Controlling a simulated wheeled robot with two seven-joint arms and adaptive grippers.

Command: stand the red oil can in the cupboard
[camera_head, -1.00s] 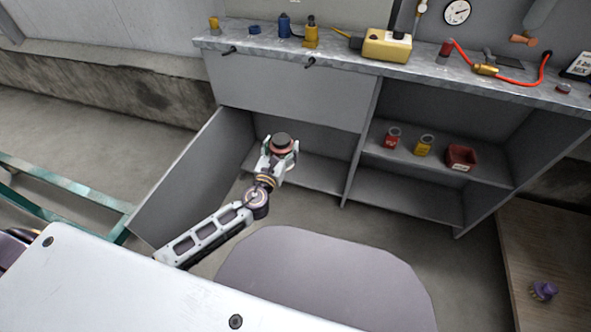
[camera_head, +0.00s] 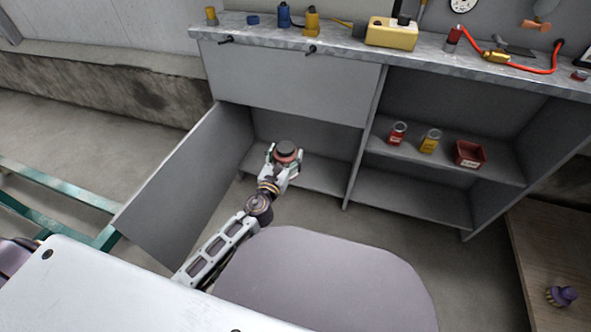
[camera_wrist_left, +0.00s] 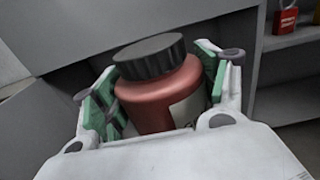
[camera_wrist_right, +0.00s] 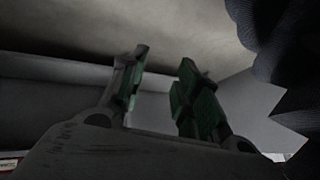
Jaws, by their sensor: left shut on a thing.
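My left gripper (camera_head: 283,158) is shut on the red oil can (camera_wrist_left: 163,98), a red bottle with a black ribbed cap and a pale label. The can also shows in the head view (camera_head: 287,152), upright or nearly so, in front of the open left bay of the cupboard (camera_head: 300,134). Its base is hidden by the gripper. The cupboard's door (camera_head: 185,190) stands open on the left. My right gripper (camera_wrist_right: 156,95) shows only in its own wrist view, with its green-padded fingers apart and nothing between them.
A divider (camera_head: 364,140) separates the bays. The worktop above carries a yellow box (camera_head: 392,34) and tools. A grey rounded surface (camera_head: 325,280) lies in front.

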